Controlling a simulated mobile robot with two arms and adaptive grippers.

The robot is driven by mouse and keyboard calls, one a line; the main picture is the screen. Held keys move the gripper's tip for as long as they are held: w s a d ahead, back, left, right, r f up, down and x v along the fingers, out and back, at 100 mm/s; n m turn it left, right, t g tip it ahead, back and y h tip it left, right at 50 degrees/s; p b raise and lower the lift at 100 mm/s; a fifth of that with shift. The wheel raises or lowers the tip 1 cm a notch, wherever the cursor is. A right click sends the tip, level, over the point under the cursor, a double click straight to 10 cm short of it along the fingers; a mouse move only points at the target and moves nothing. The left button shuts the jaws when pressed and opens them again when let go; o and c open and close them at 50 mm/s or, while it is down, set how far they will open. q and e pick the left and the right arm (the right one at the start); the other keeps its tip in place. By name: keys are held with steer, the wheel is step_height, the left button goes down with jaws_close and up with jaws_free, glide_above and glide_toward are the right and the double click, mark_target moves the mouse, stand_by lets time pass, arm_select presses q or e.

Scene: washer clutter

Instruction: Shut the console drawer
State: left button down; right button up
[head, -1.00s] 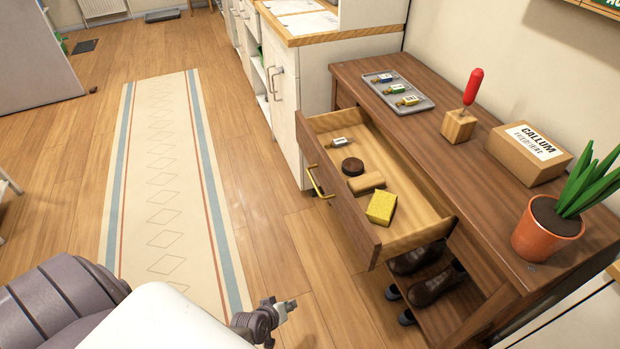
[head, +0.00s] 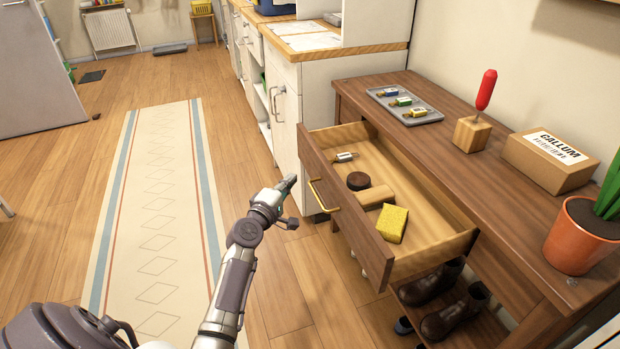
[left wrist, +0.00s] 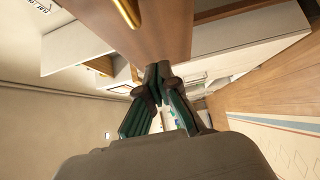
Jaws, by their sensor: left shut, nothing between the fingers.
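The console drawer (head: 346,217) stands pulled out of the dark wooden console (head: 470,180), with a brass handle (head: 324,195) on its front. Inside lie a small tagged item (head: 344,157), a dark round tin (head: 357,181), a tan block (head: 376,197) and a yellow sponge (head: 392,223). My left gripper (head: 289,183) is shut and empty, to the left of the drawer front near the handle. In the left wrist view the gripper (left wrist: 158,75) shows its fingers together, with the drawer front (left wrist: 165,30) and handle (left wrist: 126,10) above; contact is unclear. My right gripper is not in view.
On the console top are a grey tray (head: 404,106) with several small tagged items, a red-handled tool in a wooden block (head: 472,134), a cardboard box (head: 550,163) and a potted plant (head: 580,237). Shoes (head: 450,312) sit below. A white cabinet (head: 310,95) stands beyond the drawer.

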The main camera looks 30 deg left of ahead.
mark_target(312, 167)
arm_select(q)
steer(key=w, duration=0.2)
steer(key=w+d, duration=0.1)
steer(key=w, duration=0.1)
steer(key=shift+w+d+f, duration=0.1)
steer(key=shift+d, duration=0.1)
steer(key=shift+w+d, duration=0.35)
steer(key=shift+w, duration=0.05)
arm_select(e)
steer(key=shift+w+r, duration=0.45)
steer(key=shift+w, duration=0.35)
arm_select(q)
steer(key=shift+w+d, duration=0.1)
